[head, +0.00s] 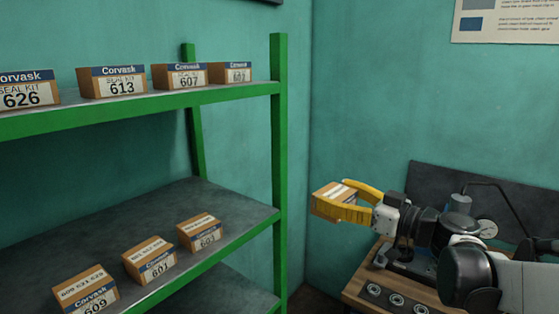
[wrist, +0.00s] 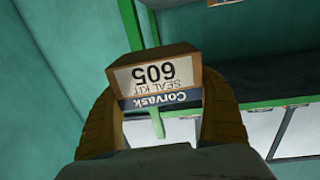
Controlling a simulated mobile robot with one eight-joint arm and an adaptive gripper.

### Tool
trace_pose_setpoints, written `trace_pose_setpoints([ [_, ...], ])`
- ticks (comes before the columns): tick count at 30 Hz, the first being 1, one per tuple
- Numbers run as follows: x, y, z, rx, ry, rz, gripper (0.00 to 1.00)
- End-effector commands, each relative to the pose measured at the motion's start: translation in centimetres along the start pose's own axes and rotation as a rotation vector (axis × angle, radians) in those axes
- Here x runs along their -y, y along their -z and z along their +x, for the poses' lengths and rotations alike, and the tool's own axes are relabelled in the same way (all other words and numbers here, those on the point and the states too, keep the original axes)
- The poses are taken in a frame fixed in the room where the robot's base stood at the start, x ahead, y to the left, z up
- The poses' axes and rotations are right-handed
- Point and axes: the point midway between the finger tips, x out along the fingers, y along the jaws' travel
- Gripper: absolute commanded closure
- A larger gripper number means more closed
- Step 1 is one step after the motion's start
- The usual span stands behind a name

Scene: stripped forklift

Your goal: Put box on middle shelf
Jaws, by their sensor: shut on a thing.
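A small brown cardboard box (head: 333,198) is held between the yellow fingers of my gripper (head: 345,202), in the air right of the green shelf rack. In the wrist view the box (wrist: 155,72) shows its label upside down, reading "Corvask SEAL KIT 605", with my gripper's fingers (wrist: 160,125) on both sides of it. The middle shelf (head: 225,210) is grey with a green front edge.
The upper shelf (head: 140,107) holds several boxes, such as 613 (head: 112,82) and 607 (head: 180,77). A green upright post (head: 279,170) stands between the shelves and my gripper. A wooden bench (head: 362,284) with metal rings and a gauge is at the right.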

Motion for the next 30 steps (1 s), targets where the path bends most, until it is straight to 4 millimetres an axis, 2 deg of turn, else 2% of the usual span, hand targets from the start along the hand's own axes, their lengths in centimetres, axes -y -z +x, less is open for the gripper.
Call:
trace_pose_setpoints([
  [8, -2.5, -5.2, -0.1, -0.001, -0.258, 0.000, 0.61],
  [22, -8.3, -16.0, -0.4, 0.000, -0.809, -0.001, 0.61],
  [26, -8.5, -15.9, -0.8, 0.000, -0.817, -0.003, 0.61],
  [30, -8.5, -19.7, -0.8, -0.001, -0.816, 0.000, 0.61],
])
